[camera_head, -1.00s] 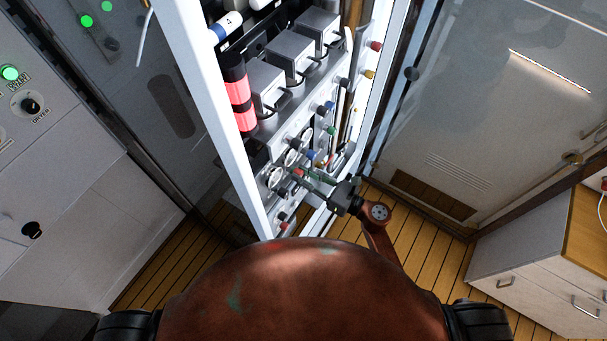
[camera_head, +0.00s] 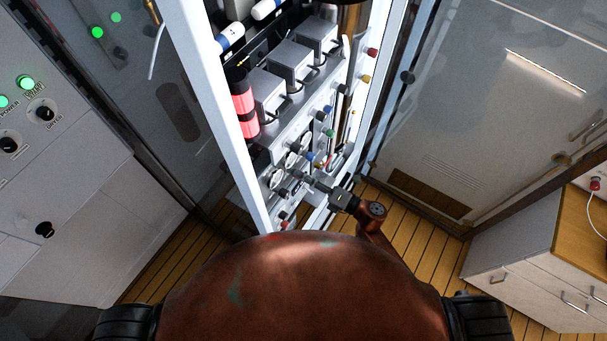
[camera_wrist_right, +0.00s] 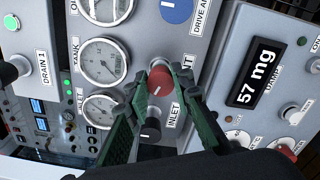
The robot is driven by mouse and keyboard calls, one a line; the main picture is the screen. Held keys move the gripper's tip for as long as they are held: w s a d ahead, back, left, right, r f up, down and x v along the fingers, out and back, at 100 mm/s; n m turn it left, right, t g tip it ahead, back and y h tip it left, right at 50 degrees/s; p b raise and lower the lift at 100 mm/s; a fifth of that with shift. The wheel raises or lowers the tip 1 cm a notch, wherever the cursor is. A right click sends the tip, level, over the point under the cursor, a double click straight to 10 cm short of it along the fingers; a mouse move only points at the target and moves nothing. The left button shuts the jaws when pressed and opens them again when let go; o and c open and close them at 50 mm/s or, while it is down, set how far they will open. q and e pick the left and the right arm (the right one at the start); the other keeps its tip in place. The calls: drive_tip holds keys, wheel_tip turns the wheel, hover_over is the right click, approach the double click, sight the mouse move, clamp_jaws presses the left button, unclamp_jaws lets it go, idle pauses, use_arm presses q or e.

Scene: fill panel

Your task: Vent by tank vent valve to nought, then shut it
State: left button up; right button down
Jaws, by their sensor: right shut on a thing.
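In the right wrist view, a red knob (camera_wrist_right: 160,80) on a grey panel sits between the green fingers of my right gripper (camera_wrist_right: 158,88), which is shut on it. The label beside it is partly covered; only "NT" shows. A gauge labelled TANK (camera_wrist_right: 103,62) is to the left; its needle is too small to read surely. A black knob (camera_wrist_right: 151,130) by the INLET label is just below, between the finger links. In the head view my right gripper (camera_head: 303,177) reaches the lower panel and hides the red knob. My left gripper is not in view.
A second gauge (camera_wrist_right: 100,110) is below the TANK gauge. A display (camera_wrist_right: 257,72) reads 57 mg. The white cabinet frame (camera_head: 200,90) rises left of the panel. A drawer unit (camera_head: 525,250) is at right; wooden floor (camera_head: 410,225) lies between.

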drive_tip(key=shift+f+m+p, duration=0.1)
drive_tip(key=shift+m+p, duration=3.35)
drive_tip(key=shift+m, duration=3.45)
drive_tip(key=c, duration=1.7)
unclamp_jaws()
drive_tip(key=shift+f, duration=0.1)
drive_tip(key=shift+o, duration=0.2)
drive_tip(key=shift+s+d, duration=0.1)
